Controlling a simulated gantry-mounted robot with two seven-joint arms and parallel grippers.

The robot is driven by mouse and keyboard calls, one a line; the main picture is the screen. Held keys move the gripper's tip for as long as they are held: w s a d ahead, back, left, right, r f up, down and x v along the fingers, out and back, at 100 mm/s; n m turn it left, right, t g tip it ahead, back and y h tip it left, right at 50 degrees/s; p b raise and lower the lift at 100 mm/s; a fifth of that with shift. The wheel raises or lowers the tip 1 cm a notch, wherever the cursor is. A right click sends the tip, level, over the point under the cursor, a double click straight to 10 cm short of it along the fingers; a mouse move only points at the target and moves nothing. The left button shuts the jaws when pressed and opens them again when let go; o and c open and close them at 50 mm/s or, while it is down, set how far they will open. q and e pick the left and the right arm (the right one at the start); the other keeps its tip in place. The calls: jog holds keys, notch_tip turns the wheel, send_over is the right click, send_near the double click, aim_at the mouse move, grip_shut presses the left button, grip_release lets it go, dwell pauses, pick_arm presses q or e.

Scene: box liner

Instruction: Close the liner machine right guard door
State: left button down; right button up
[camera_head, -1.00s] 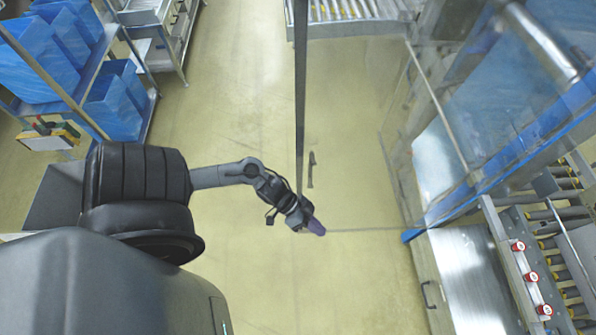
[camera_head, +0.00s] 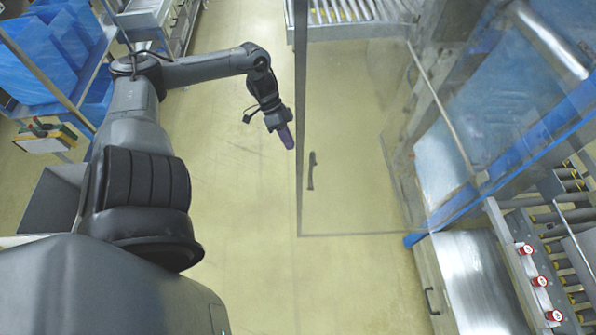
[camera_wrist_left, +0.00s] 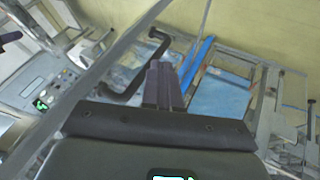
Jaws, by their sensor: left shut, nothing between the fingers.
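The right guard door (camera_head: 299,185) is a clear panel in a thin grey frame. It stands open, reaching out left from the machine over the floor. A dark handle (camera_head: 312,172) is on it near its left edge. My left gripper (camera_head: 288,140) is shut and empty, just left of the door's left edge, above the handle in the picture. Whether it touches the door cannot be told. In the left wrist view the shut fingers (camera_wrist_left: 162,84) point toward the machine, and the dark curved handle (camera_wrist_left: 150,62) shows beside them. My right gripper is not in view.
The liner machine (camera_head: 470,190) with blue film stands at right, with red knobs (camera_head: 532,265) and rollers in front. A roller conveyor (camera_head: 345,15) is at the top. A rack with blue bags (camera_head: 50,55) stands at left. The floor between is clear.

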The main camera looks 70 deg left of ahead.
aim_at(298, 172)
pick_arm(q)
jog(key=d+f, duration=0.4)
jog(key=d, duration=0.1)
jog(key=d+f, duration=0.2)
jog(key=d, duration=0.1)
jog(key=shift+w+d+f, duration=0.15)
jog(key=shift+w+d, duration=0.05)
jog(key=shift+w, duration=0.15)
jog(key=shift+b, duration=0.3)
